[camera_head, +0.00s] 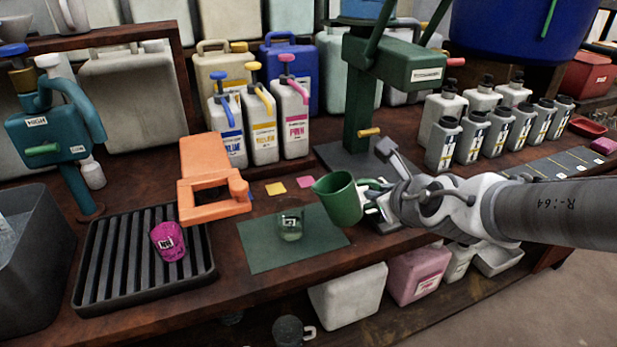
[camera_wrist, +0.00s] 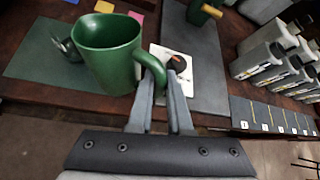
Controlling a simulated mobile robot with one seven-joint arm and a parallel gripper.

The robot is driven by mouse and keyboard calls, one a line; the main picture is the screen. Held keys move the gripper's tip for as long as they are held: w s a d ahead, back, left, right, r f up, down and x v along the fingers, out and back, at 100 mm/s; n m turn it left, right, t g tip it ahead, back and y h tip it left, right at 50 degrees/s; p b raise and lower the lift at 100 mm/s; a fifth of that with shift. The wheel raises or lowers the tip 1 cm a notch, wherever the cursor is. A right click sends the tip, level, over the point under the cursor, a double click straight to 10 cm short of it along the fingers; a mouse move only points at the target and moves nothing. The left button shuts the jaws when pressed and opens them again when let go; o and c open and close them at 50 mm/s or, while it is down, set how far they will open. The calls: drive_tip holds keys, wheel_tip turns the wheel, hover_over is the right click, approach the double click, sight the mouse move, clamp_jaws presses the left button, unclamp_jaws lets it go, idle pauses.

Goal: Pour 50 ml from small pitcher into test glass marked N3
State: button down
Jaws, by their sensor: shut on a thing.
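My gripper (camera_head: 372,200) is shut on the handle of the small green pitcher (camera_head: 338,198). The pitcher is raised above the right part of a green mat (camera_head: 262,252), tilted a little left. In the wrist view the pitcher (camera_wrist: 108,60) stands in front of the fingers (camera_wrist: 168,85), its handle between them. A clear test glass (camera_head: 291,226) with a small label stands upright on the mat, left of and below the pitcher. I cannot read its label surely. In the wrist view the glass (camera_wrist: 66,46) is partly hidden behind the pitcher. No stream of liquid shows.
A magenta labelled cup (camera_head: 168,243) sits on a black slatted tray (camera_head: 104,262) at left. An orange stand (camera_head: 211,180) is behind the mat. A green press-like device (camera_head: 360,100) rises behind my gripper. Pump bottles (camera_head: 260,125) and several grey bottles (camera_head: 472,138) line the back.

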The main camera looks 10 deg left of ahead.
drive_tip(key=shift+d+r+y, duration=0.3)
drive_tip(key=shift+r, duration=0.15)
drive_tip(key=shift+d+f+m, duration=0.15)
drive_tip(key=shift+d+m, duration=0.05)
drive_tip(key=shift+m, duration=0.1)
drive_tip(key=shift+d+f+m+t+y, duration=0.2)
drive_tip(key=shift+d+m+t+y, duration=0.2)
drive_tip(key=shift+d+m+y, duration=0.6)
drive_tip(key=shift+d, duration=0.25)
